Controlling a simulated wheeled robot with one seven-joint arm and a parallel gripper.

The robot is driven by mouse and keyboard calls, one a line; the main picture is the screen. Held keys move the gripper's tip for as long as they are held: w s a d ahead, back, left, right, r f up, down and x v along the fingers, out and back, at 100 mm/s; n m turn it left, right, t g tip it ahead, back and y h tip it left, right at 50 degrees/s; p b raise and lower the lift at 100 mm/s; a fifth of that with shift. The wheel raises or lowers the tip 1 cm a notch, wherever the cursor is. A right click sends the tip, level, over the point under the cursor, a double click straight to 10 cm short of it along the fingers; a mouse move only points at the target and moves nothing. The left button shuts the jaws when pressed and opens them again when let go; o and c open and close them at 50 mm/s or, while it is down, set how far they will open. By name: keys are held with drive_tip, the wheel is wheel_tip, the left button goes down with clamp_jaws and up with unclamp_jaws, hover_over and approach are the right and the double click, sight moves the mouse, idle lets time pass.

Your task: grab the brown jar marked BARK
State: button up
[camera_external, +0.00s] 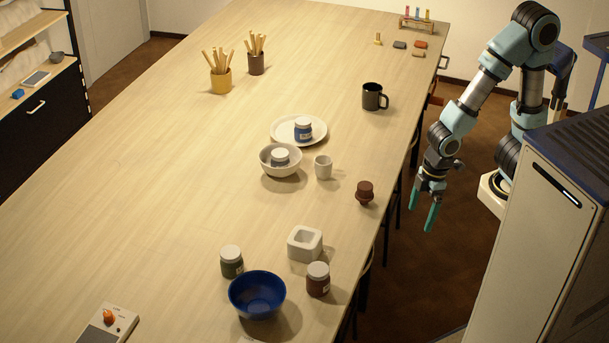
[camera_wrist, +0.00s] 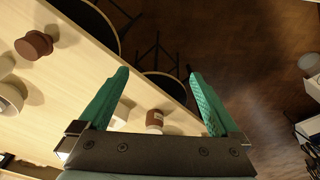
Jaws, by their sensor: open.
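A brown jar (camera_external: 318,284) with a pale lid stands upright near the right edge of the long table; its lettering is too small to read. In the wrist view a brown jar (camera_wrist: 155,117) shows low between my fingers, beyond the gripper's body, at the table edge. My gripper (camera_external: 424,207) is open and empty, pointing down beyond the table's right edge, well apart from the jar. In the wrist view its green fingers (camera_wrist: 158,75) are spread wide with nothing between the tips.
Near the brown jar are a blue bowl (camera_external: 257,291), a pale square block (camera_external: 305,243) and a dark green jar (camera_external: 232,263). A brown knob-shaped piece (camera_external: 365,190) stands at the table edge. A blue jar (camera_external: 303,131) is on a plate (camera_external: 283,137). Chairs line the right edge.

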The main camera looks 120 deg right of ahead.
sight(326, 266)
drive_tip(key=shift+f, duration=0.1)
